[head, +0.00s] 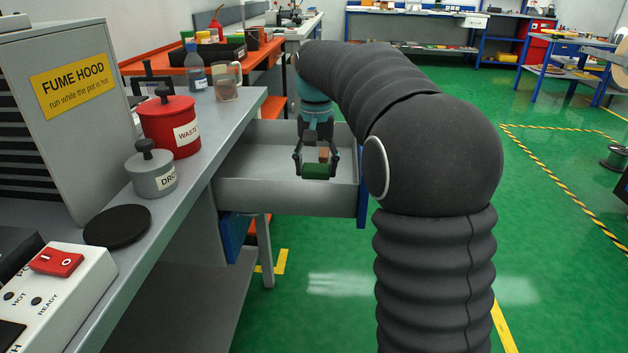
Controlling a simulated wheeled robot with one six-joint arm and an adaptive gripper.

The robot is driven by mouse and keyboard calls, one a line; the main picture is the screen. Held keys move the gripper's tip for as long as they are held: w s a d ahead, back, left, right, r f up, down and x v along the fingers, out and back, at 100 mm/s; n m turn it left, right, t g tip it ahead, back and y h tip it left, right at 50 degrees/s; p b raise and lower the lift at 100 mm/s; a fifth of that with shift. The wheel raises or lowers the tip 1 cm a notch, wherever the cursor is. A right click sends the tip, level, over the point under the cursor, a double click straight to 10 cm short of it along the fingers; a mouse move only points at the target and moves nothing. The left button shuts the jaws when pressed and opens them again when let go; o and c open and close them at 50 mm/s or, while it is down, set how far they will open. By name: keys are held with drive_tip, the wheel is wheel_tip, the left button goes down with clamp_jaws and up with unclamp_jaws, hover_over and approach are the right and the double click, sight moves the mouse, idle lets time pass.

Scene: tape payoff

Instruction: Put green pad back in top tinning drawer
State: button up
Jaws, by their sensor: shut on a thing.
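The green pad (317,172) is a small dark green block. My gripper (316,168) points down and is shut on it, with a finger at each end. The top drawer (285,197) is pulled out from the grey bench, its grey walls and blue front (362,190) showing. The pad and fingertips appear over the drawer's open inside; I cannot tell whether the pad touches the drawer floor. A small brown-orange block (323,154) shows between the fingers behind the pad; whether it lies in the drawer is unclear.
On the bench stand a red waste pot (168,122), a grey dross pot (152,170), a black disc (117,226) and a fume hood (60,100). A lower blue drawer front (236,236) is below the open drawer.

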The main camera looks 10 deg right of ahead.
drive_tip(key=shift+f, duration=1.85)
drive_tip(key=shift+f, duration=0.1)
drive_tip(key=o, duration=1.2)
